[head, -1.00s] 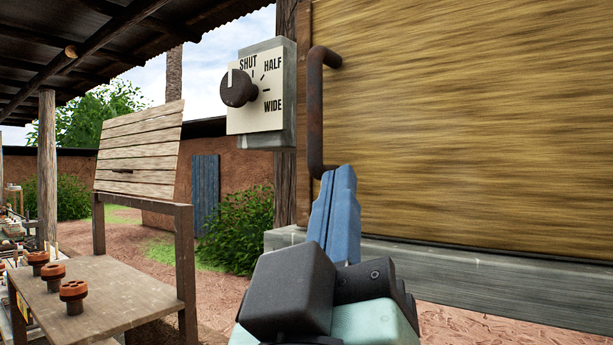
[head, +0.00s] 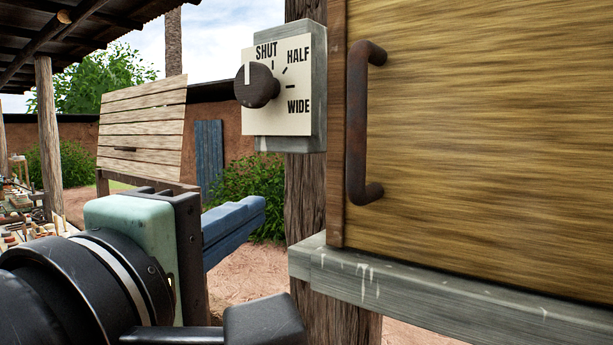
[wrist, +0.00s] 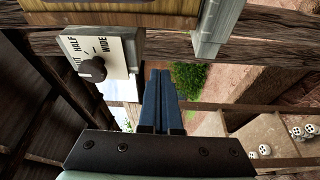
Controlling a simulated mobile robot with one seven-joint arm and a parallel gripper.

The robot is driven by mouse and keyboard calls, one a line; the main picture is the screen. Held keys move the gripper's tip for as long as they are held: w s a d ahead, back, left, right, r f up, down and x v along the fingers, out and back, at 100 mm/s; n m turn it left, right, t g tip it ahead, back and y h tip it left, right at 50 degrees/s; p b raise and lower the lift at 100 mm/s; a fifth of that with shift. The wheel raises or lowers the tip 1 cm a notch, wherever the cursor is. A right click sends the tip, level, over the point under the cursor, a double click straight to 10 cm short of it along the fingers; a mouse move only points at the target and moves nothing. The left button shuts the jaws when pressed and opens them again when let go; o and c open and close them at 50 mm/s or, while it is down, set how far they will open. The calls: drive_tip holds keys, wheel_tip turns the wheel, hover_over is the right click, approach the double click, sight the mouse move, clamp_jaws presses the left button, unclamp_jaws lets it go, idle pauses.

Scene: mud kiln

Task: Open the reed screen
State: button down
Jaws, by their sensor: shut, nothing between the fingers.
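The reed screen (head: 480,130) is a yellow-brown panel filling the right of the head view, standing flat above a grey sill. A rusty vertical bar handle (head: 362,125) is on its left edge. Left of it, a box on a post carries a dial plate (head: 298,85) marked SHUT, HALF and WIDE. Its dark round knob (head: 257,85) has a white mark on the SHUT side; the knob also shows in the wrist view (wrist: 92,69). My gripper (head: 258,212) is shut and empty, below the dial and left of the handle, touching neither. In the wrist view its blue fingers (wrist: 160,80) lie together.
The grey sill (head: 430,300) juts out under the screen. A wooden post (head: 305,200) stands below the dial box. A slatted board (head: 142,125) stands at left, and a blue plank panel (head: 209,160) leans on the far mud wall. Bare ground lies between.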

drive_tip(key=p+x, duration=0.4)
drive_tip(key=x, duration=0.6)
drive_tip(key=s+d, duration=0.1)
drive_tip(key=s+d+p, duration=0.1)
drive_tip(key=d, duration=0.1)
drive_tip(key=shift+s+d+f, duration=0.1)
drive_tip(key=shift+s+d, duration=0.05)
drive_tip(key=shift+s, duration=0.2)
drive_tip(key=shift+w, duration=0.1)
